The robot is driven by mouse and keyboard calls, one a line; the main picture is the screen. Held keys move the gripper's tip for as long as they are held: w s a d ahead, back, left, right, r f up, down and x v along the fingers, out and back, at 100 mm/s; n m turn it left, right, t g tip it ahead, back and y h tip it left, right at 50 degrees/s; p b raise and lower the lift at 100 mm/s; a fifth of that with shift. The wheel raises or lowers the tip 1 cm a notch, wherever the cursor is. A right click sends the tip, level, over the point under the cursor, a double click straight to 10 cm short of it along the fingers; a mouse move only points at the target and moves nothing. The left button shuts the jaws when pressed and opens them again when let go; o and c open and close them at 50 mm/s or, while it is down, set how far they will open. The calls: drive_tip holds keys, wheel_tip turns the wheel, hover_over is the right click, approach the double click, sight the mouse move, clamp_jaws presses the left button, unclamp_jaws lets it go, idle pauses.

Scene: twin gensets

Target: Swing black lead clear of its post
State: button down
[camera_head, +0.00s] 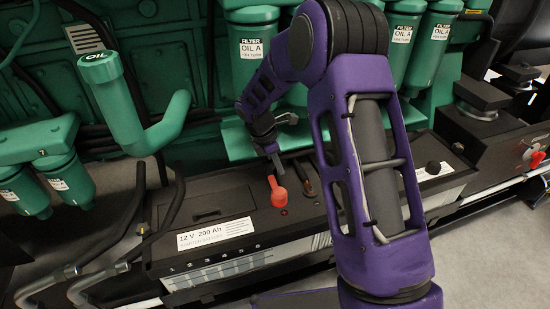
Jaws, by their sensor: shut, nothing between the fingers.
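The long black battery (240,193) with a "12 V 200 Ah" label lies low in front of the green engine. A red lever or cap (278,192) stands on its top. My gripper (277,164) is shut and empty, just above and behind the red part; whether they touch I cannot tell. A dark, narrow tool-like piece (306,180) lies just to the right of it. Black cables (170,215) curve down at the left end. I cannot tell which is the black lead; my arm hides part of the battery.
Green filters marked "OIL A" (250,48) hang behind my arm. A green oil filler pipe (115,105) rises at the left, with smaller filters (70,185) beside it. At the right is another dark unit with a red switch (535,158). Grey floor (500,240) is clear at lower right.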

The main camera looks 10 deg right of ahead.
sight(302, 174)
drive_tip(key=shift+x, duration=1.25)
drive_tip(key=d, duration=0.2)
drive_tip(key=d+f, duration=0.1)
drive_tip(key=shift+w, duration=0.3)
drive_tip(key=shift+w+d+b, duration=0.1)
drive_tip(key=shift+d+b, duration=0.2)
drive_tip(key=shift+d, duration=0.15)
